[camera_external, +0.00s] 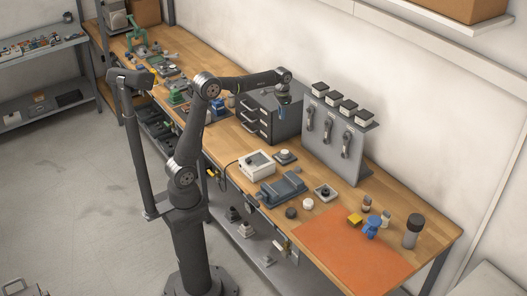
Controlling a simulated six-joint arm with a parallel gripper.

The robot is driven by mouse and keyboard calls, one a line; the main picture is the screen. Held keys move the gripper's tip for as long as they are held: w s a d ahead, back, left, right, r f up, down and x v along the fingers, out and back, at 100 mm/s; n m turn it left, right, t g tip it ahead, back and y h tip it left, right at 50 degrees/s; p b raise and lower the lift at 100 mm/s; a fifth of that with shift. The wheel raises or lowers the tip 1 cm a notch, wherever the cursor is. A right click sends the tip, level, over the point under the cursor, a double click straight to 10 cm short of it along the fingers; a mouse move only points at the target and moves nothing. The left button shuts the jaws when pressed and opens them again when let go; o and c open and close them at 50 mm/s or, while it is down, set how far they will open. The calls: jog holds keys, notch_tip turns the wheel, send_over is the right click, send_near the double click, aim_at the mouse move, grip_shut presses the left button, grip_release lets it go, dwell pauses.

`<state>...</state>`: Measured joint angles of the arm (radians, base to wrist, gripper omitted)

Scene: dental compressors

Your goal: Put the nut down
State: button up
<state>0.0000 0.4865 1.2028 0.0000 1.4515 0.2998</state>
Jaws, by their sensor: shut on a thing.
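My gripper (282,101) hangs from the end of my arm, pointing down over the grey drawer cabinet and close to the left side of the upright grey panel. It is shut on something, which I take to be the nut. The nut is too small at this distance to make out its shape or how it sits between the fingers. I cannot tell how far it is above the cabinet top.
The grey drawer cabinet (258,122) and grey panel (335,142) stand on the wooden workbench (432,213). A white box (257,166), a grey-blue fixture (283,189) and an orange mat (352,252) lie nearer. The mat's front part is bare. Tools crowd the far end.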

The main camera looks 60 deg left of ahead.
notch_tip(320, 180, up, 6)
jog(key=shift+r, duration=0.1)
jog(key=a+n, duration=0.1)
jog(key=a, duration=0.3)
jog(key=a+n, duration=0.2)
jog(key=a, duration=0.3)
jog(key=a+n, duration=0.2)
jog(key=a, duration=0.3)
jog(key=shift+a+f, duration=0.1)
jog(key=shift+f, duration=0.15)
jog(key=s+a+n, duration=0.5)
jog(key=a, duration=0.8)
jog(key=s+a+n, duration=0.5)
jog(key=a, duration=0.8)
jog(key=s+a+n, duration=0.6)
jog(key=s+a, duration=0.6)
jog(key=a, duration=0.1)
jog(key=f, duration=1.8)
jog(key=s+f, duration=0.1)
jog(key=f, duration=0.9)
jog(key=shift+a, duration=0.1)
jog(key=shift+f, duration=0.15)
jog(key=o, duration=1)
